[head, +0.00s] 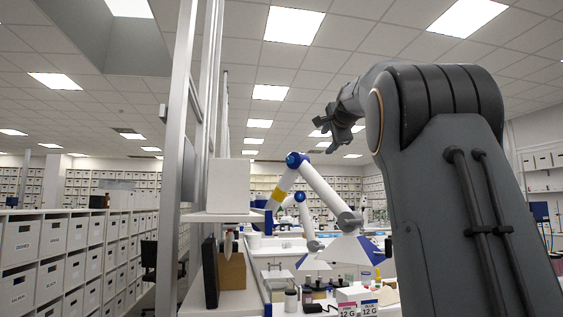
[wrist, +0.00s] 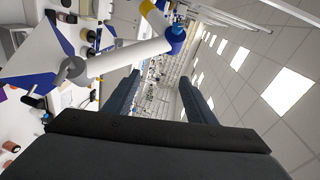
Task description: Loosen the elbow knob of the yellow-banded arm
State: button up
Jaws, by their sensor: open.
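The yellow-banded arm is a white jointed arm with a yellow band (head: 279,194) on its upright link, left of centre in the head view. Its blue elbow joint (head: 293,159) is at the top of the bend; I cannot make out a separate knob on it. A white link slopes down right to a grey joint (head: 349,221). My gripper (head: 335,125) is open and empty, up and right of the elbow in that picture, apart from it. In the wrist view the blue elbow (wrist: 176,34) shows beyond my open fingers (wrist: 160,78), with the band (wrist: 147,8) at the top.
A second white arm with a blue joint (head: 300,197) stands behind. Jars (head: 291,300) and labelled boxes (head: 347,308) crowd the bench below. A metal shelf post (head: 178,150) and a white box (head: 229,186) stand left. The air around my gripper looks clear.

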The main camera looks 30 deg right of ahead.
aim_at(290, 160)
jog(key=i, duration=0.85)
